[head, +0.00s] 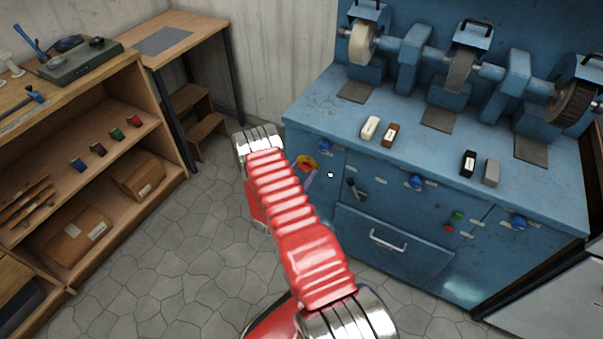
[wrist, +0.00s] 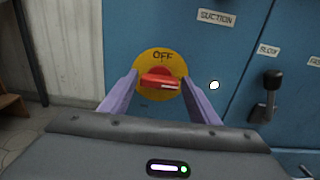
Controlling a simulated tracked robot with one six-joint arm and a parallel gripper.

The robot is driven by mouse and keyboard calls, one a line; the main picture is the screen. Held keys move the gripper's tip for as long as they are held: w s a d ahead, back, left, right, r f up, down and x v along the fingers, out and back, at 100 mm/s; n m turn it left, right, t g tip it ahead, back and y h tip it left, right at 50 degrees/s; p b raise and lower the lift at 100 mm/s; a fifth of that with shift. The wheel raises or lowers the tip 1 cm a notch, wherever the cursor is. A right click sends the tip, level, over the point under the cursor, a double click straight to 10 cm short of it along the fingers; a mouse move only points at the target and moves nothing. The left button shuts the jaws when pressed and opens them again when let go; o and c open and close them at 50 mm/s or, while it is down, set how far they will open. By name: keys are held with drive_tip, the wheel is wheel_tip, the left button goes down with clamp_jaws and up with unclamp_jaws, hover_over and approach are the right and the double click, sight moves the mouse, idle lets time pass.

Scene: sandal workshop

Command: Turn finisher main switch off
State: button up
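The main switch is a red handle (wrist: 160,81) on a round yellow plate (wrist: 153,59) on the blue finisher's front. The plate is marked OFF at its top. The handle lies roughly horizontal, not pointing up at OFF. My gripper (wrist: 160,77) is open, with one purple finger left of the handle and one right of it. I cannot tell whether the fingers touch the handle.
The finisher (head: 328,105) carries wheels, blocks, blue knobs and a drawer handle (head: 388,241). Wooden shelves (head: 150,85) stand left; floor between is clear.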

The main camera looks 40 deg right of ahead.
drive_tip(key=c, duration=0.7)
drive_tip(key=shift+a, duration=0.15)
drive_tip(key=shift+c, duration=0.3)
